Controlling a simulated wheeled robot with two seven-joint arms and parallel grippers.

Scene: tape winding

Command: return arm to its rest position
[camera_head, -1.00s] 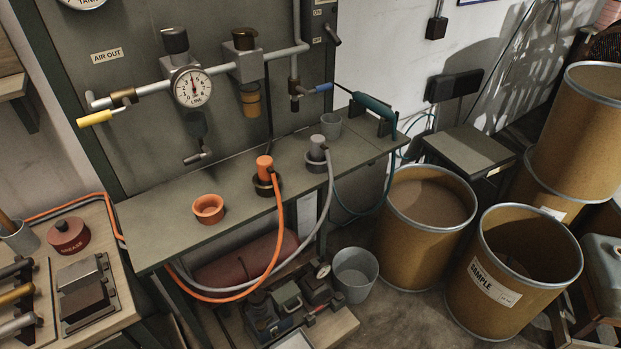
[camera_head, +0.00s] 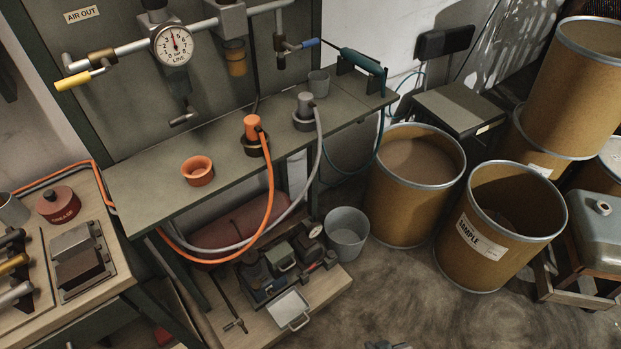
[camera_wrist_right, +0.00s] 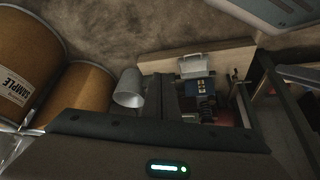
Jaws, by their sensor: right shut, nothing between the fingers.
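My right gripper (camera_wrist_right: 168,97) shows in the right wrist view as two dark fingers together, with nothing between them. Its dark body with a green light fills the bottom of that view. In the camera_head view only a small dark tip of the right gripper (camera_head: 387,345) shows at the bottom edge, over the floor and apart from the bench and drums. The rest of my right arm is hidden there. My left arm and left gripper are in neither view.
A grey bucket (camera_head: 347,233) stands beside a low wooden board (camera_head: 215,322) with tools. Fibre drums (camera_head: 497,235) stand right. Floor (camera_head: 400,300) in front is clear.

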